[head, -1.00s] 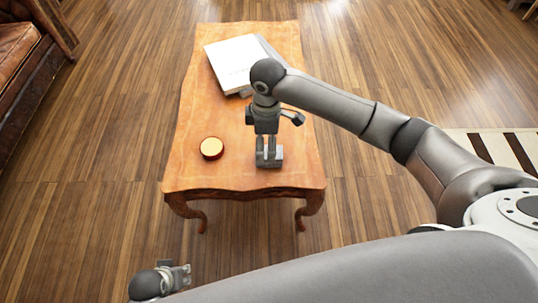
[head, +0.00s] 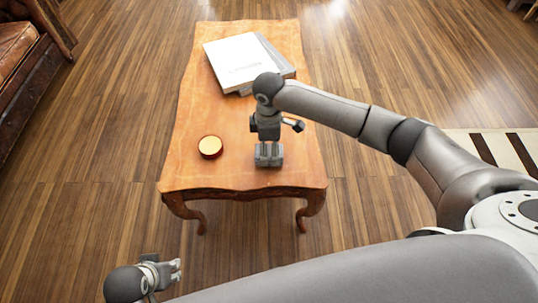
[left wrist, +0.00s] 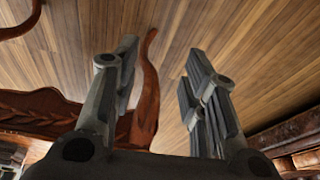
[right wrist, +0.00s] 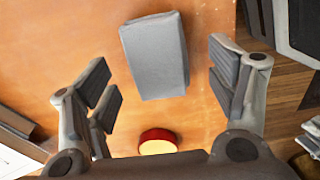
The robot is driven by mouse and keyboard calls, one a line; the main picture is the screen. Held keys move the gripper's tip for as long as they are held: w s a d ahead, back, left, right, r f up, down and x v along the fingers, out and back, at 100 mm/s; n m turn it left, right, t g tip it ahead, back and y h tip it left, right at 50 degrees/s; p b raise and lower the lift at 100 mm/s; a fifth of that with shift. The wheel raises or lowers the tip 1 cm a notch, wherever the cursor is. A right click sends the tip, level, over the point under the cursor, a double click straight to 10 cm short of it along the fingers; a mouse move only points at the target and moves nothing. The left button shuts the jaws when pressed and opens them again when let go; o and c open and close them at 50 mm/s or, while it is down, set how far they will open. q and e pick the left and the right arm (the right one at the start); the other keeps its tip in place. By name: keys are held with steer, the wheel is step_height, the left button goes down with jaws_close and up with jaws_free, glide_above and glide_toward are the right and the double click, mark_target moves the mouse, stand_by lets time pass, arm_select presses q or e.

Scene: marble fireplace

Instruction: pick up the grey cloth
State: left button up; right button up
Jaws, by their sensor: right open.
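The grey cloth (right wrist: 155,55) shows in the right wrist view as a thick folded block lying on the wooden table (head: 215,115). My right gripper (right wrist: 165,78) is open and empty, its fingers spread on either side of the cloth's line. In the head view this gripper (head: 268,157) points down over the near right part of the table and hides most or all of the cloth. I cannot tell its exact height above it. My left gripper (head: 177,270) is open and empty, low in front of the table; its spread fingers show in the left wrist view (left wrist: 160,65).
A round red tin with a pale top (head: 210,147) stands on the table left of my right gripper, also in the right wrist view (right wrist: 157,143). Books (head: 240,62) lie at the table's far end. A brown leather sofa (head: 18,75) is at left; a striped rug (head: 500,150) at right.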

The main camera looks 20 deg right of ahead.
mark_target(269, 150)
arm_select(q)
steer(key=shift+w+b+v, duration=0.1)
steer(key=shift+b+v, duration=0.1)
steer(key=shift+v, duration=0.8)
steer(key=shift+w+b+v, duration=0.15)
steer(key=shift+v, duration=0.8)
arm_select(e)
steer(key=shift+w+f, duration=0.1)
steer(key=shift+f, duration=1.5)
arm_select(q)
steer(key=shift+r, duration=0.1)
arm_select(e)
steer(key=c, duration=1.1)
steer(key=shift+o, duration=0.2)
steer(key=shift+r, duration=0.15)
